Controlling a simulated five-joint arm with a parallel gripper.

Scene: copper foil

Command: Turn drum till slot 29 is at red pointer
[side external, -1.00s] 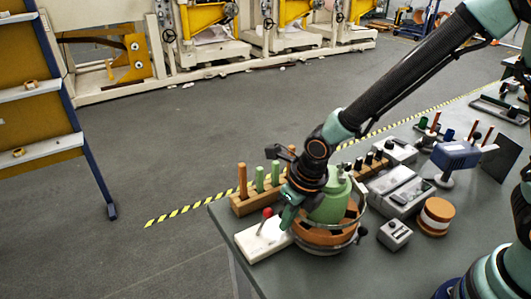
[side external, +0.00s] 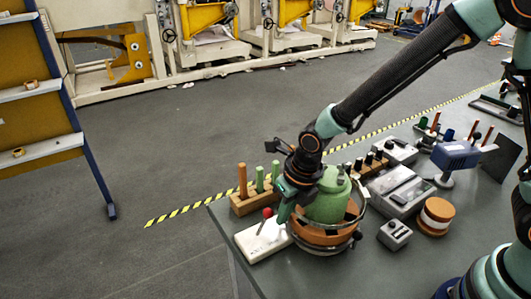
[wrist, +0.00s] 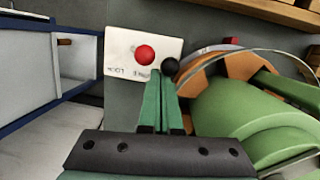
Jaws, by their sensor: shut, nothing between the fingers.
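The drum (side external: 318,236) is an orange-brown disc with a green domed housing (side external: 328,205) over it and a metal hoop around it. In the wrist view the drum (wrist: 238,66) is partly hidden by the green housing (wrist: 245,110). A small red block, perhaps the pointer (wrist: 232,42), shows at its far edge. No slot numbers are readable. A black ball knob (wrist: 170,67) is close to my fingertips at the drum's left edge; contact cannot be told. My gripper (wrist: 161,78) is shut and empty, and in the side view (side external: 284,214) it is at the drum's left side.
A white plate (wrist: 120,44) with a red ball lever (wrist: 145,54) and lock lettering lies left of the drum. A wooden rack (side external: 245,204) with pegs stands behind. A grey box (side external: 394,235) and an orange-white roll (side external: 436,216) are to the right. The bench edge is close to the plate.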

